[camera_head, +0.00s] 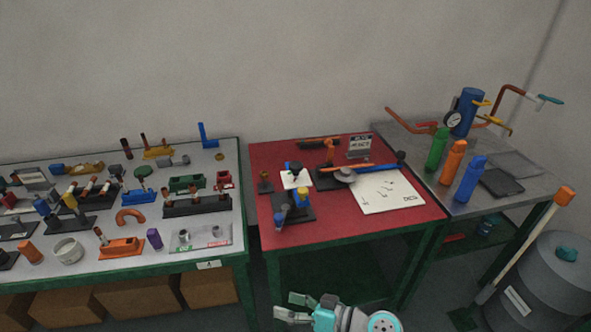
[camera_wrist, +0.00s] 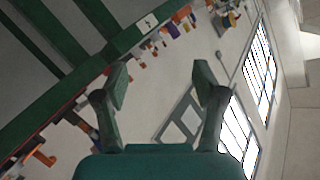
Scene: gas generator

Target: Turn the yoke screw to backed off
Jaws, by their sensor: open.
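I cannot make out for certain which part is the yoke screw. My gripper (camera_head: 290,307) is low in front of the red table, apart from everything. In the wrist view my gripper (camera_wrist: 161,78) has its two fingers wide apart with nothing between them.
A crowded parts table (camera_head: 245,262) stands at left. At right a grey metal bench (camera_head: 415,145) holds green, orange and blue bottles (camera_head: 470,180) and a blue cylinder (camera_head: 470,112) with a gauge. A grey drum (camera_head: 540,290) stands at lower right. A white sheet (camera_head: 390,192) lies on the red table.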

